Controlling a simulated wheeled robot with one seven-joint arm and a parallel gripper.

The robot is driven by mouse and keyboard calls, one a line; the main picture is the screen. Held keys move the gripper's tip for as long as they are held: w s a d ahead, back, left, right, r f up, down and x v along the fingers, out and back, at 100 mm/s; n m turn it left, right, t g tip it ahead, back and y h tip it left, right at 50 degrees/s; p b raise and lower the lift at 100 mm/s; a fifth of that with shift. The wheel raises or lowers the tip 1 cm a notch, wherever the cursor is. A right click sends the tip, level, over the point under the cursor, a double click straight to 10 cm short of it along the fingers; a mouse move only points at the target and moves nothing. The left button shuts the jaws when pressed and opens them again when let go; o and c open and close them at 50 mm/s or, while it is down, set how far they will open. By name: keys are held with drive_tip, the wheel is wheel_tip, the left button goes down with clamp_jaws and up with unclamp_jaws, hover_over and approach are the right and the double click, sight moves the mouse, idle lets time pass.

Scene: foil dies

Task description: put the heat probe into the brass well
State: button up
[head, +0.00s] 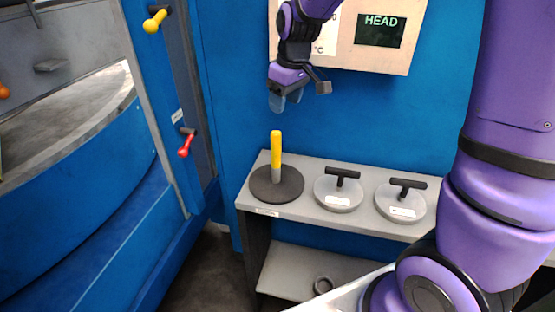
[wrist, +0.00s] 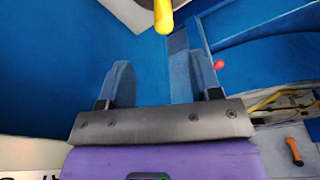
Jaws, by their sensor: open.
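An upright rod with a yellow upper part and a grey lower part, which looks like the heat probe (head: 276,150), stands on a dark round disc (head: 290,190) at the left end of the bench. Its yellow end shows at the top of the wrist view (wrist: 163,14). My gripper (head: 286,98) is open and empty, above the rod and apart from it. In the wrist view its two fingers (wrist: 162,72) are spread, with the yellow end beyond their tips. I cannot make out a brass well in either view.
Two grey discs with black T-handles (head: 339,193) (head: 400,202) stand on the grey bench (head: 315,165), right of the dark disc. A ring (head: 323,285) lies on the lower shelf. A blue panel with a red lever (head: 185,146) and yellow lever (head: 154,22) stands left. A display reads HEAD.

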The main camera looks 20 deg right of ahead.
sight(276, 132)
drive_tip(key=f, duration=0.1)
drive_tip(key=w, duration=0.1)
drive_tip(key=f, duration=0.1)
drive_tip(key=shift+w+a+f+n, duration=0.25)
drive_tip(key=shift+a+f+n, duration=0.05)
drive_tip(key=shift+f, duration=0.05)
drive_tip(key=f, duration=0.5)
drive_tip(key=shift+w+a, duration=0.2)
drive_tip(key=shift+w, duration=0.1)
drive_tip(key=shift+w+a+f, duration=0.1)
drive_tip(key=shift+a+f, duration=0.1)
drive_tip(key=shift+f, duration=1.15)
drive_tip(key=shift+a+f, duration=0.2)
drive_tip(key=shift+f, duration=1.1)
clamp_jaws()
